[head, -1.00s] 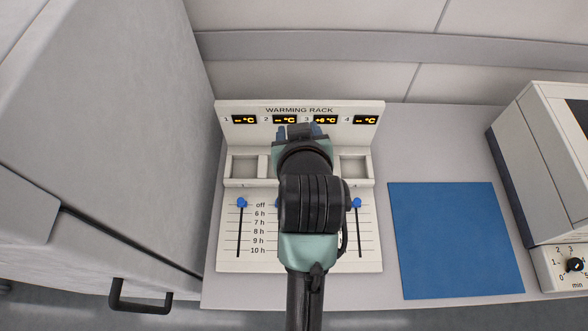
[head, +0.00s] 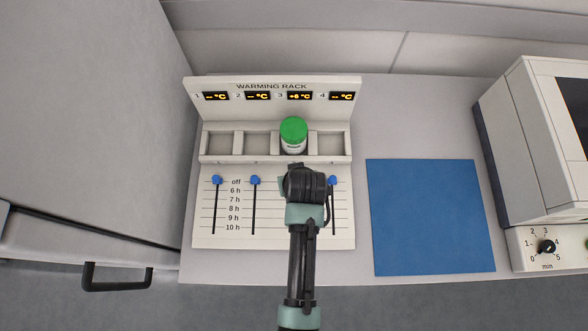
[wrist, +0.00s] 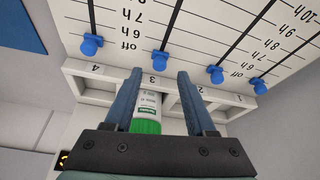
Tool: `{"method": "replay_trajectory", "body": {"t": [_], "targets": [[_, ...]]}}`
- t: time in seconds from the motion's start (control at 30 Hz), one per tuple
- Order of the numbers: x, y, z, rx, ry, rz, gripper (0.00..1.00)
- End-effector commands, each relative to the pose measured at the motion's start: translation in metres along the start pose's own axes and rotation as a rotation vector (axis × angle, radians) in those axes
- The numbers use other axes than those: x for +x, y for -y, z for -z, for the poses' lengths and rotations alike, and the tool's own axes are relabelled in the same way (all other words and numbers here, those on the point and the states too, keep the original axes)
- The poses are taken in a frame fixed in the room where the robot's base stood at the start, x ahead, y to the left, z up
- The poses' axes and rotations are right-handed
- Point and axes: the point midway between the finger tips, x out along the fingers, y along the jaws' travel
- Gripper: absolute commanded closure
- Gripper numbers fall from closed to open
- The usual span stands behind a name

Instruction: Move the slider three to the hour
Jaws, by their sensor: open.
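The warming rack (head: 202,240) has several vertical slots with blue sliders and hour lines from off to 10 h. Slider three (wrist: 160,60) shows in the wrist view at the off end of its slot; my arm hides it in the head view. A bottle with a green cap (head: 293,130) stands in compartment 3; it also shows in the wrist view (wrist: 146,126). My gripper (wrist: 159,75) is open, its fingers apart with slider three just beyond and between the tips in the picture. I see no contact with the knob.
Slider one (head: 217,180), slider two (head: 255,180) and slider four (wrist: 91,45) are also at off. Display 3 (head: 300,96) shows a reading; the others show dashes. A blue mat (head: 430,218) and a device with a dial (head: 546,247) are at right.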

Motion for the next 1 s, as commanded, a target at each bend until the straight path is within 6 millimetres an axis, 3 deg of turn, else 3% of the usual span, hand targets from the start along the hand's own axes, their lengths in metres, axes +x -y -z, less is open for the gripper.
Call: {"method": "replay_trajectory", "body": {"t": [0.2, 0.63, 0.93, 1.0], "targets": [[0.023, 0.000, 0.000, -0.001, 0.000, 0.000, 0.44], [0.029, 0.000, 0.001, 0.000, -0.001, 0.000, 0.46], [0.029, 0.000, 0.000, 0.000, -0.001, 0.000, 1.00], [0.029, 0.000, 0.000, 0.000, -0.001, 0.000, 1.00]]}}
